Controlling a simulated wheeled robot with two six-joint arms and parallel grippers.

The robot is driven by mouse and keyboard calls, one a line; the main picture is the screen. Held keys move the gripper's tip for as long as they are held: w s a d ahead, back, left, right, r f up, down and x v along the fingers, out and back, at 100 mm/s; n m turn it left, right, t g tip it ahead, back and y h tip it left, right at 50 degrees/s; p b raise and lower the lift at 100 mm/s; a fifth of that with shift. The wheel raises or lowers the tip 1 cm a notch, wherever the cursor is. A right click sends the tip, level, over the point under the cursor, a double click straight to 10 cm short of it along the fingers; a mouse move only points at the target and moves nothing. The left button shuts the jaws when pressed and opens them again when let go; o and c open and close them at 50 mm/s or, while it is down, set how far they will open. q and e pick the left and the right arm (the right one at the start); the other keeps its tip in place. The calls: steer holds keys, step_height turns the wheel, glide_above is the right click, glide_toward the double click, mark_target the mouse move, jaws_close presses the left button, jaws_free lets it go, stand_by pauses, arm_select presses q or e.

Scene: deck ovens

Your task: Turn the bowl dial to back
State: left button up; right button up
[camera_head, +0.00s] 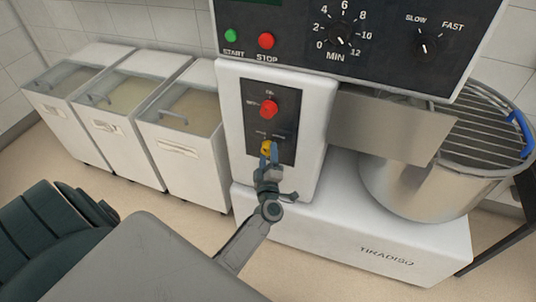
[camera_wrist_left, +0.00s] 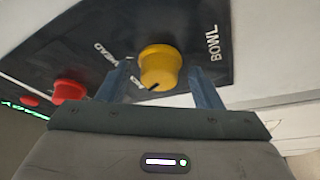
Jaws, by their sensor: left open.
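The bowl dial is a yellow knob (camera_head: 266,146) low on the dark panel at the front of the mixer. In the left wrist view the yellow knob (camera_wrist_left: 160,68) shows large, beside the printed word BOWL, with a dark pointer mark on its lower left. My left gripper (camera_head: 268,158) is at the knob; its two blue-grey fingers (camera_wrist_left: 163,85) stand open, one on each side of it. I cannot tell whether the fingers touch the knob. My right gripper is not in view.
A red knob (camera_head: 269,108) sits above the yellow one on the panel (camera_head: 254,97). The upper panel has green (camera_head: 231,36) and red (camera_head: 267,41) buttons and two dials. A steel bowl (camera_head: 400,185) with a grille stands right. White bins (camera_head: 120,145) stand left.

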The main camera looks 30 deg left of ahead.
arm_select(q)
steer(key=b+v, duration=0.1)
steer(key=v, duration=0.9)
steer(key=shift+b, duration=0.3)
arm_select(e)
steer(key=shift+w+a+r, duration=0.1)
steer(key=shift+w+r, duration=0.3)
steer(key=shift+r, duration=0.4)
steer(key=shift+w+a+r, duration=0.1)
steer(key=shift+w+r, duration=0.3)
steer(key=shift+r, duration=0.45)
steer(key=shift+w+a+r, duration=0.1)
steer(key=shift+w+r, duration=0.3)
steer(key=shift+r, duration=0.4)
arm_select(q)
steer(key=shift+s, duration=0.1)
